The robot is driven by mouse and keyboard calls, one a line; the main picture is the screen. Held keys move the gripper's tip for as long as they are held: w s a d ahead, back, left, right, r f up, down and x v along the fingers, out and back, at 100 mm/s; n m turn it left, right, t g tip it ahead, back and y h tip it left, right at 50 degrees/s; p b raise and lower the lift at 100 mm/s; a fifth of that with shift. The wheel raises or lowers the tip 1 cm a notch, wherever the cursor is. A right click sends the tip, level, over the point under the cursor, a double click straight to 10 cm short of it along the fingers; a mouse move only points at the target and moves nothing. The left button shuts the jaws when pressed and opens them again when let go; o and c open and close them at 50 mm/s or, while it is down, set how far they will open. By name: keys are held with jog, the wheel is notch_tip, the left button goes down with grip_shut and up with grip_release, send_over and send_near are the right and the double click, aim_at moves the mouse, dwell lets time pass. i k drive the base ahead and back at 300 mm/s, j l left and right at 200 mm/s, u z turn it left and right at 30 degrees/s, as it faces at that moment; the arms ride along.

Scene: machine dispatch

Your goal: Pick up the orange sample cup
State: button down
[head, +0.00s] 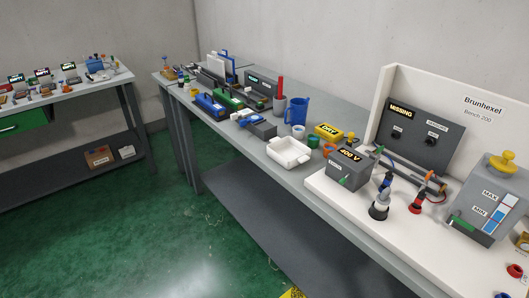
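A small orange object (328,147) sits on the long bench, partly hidden behind the grey 400 V box. It may be the orange sample cup, but its shape is hard to tell. Another small orange item (193,92) stands near the bench's far left end, too small to identify. A green cup (313,141) is just left of the first orange object, and a pale blue-and-white cup (298,131) is further left. My gripper is not in view.
The long grey bench (262,143) is crowded. A white tray (289,153), the 400 V box (349,170), a yellow box (328,131) and a blue jug (296,110) stand near the cups. A white machine base (340,202) is at right. Green floor (190,235) is open in front.

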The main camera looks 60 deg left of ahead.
aim_at(328, 147)
jog(key=u, duration=1.55)
jog(key=i+j+u, duration=0.15)
jog(key=i+j+z, duration=0.15)
jog(key=i+j, duration=0.25)
jog(key=i+j+z, duration=0.2)
jog(key=i+j, duration=0.2)
jog(key=i+j+z, duration=0.15)
jog(key=i+j, duration=0.25)
jog(key=i+j+z, duration=0.15)
jog(key=i+j, duration=0.2)
jog(key=j, duration=0.3)
